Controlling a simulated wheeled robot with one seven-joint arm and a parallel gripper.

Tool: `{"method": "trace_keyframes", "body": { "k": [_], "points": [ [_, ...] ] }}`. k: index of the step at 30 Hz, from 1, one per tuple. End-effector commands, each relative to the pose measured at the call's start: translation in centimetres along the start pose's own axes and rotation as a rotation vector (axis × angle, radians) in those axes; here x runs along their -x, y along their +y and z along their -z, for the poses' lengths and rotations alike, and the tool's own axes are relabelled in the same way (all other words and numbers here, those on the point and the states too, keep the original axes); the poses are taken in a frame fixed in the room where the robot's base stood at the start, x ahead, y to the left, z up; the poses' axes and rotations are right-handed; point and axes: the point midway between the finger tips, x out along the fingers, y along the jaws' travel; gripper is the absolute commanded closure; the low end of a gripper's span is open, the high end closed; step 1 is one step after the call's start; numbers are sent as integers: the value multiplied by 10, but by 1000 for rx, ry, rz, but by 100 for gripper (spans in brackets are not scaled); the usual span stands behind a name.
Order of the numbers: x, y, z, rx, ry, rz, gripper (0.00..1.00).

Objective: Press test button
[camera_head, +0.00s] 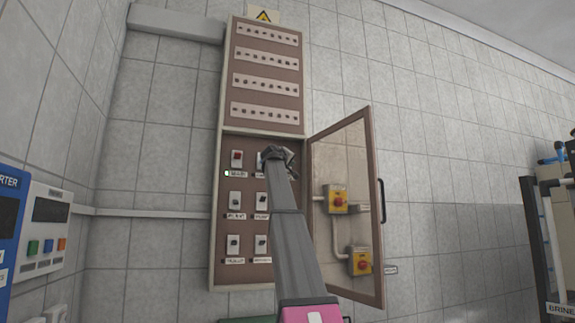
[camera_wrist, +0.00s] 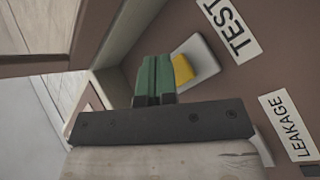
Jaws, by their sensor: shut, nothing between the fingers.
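The test button (camera_wrist: 183,69) is yellow and sits on a pale square plate (camera_wrist: 201,54), beside a white label reading TEST (camera_wrist: 230,28) in the wrist view. My gripper (camera_wrist: 155,62) has its green fingers together, with nothing between them. The fingertips are right beside the yellow button and overlap the plate's edge in the picture; I cannot tell whether they touch. In the head view my gripper (camera_head: 275,153) is at the upper right of the open panel compartment (camera_head: 216,215) and hides the button.
The glazed door (camera_head: 373,145) stands open to the right of my arm. Several dark switches sit below. A LEAKAGE label (camera_wrist: 287,122) shows in the wrist view. Yellow boxes (camera_head: 337,198) are seen through the door.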

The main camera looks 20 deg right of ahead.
Motion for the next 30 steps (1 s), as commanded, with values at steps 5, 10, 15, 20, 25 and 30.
{"method": "trace_keyframes", "body": {
  "k": [5, 10, 15, 20, 25, 30],
  "points": [
    [1, 1, -1, 0, 0, 0, 100],
    [8, 5, -6, -1, 0, 0, 100],
    [19, 13, -14, -2, 1, -1, 100],
    [28, 20, -21, -1, 0, -1, 100],
    [35, 25, -26, 0, 0, -1, 100],
    [35, 26, -25, 0, 0, 0, 100]
  ]
}}
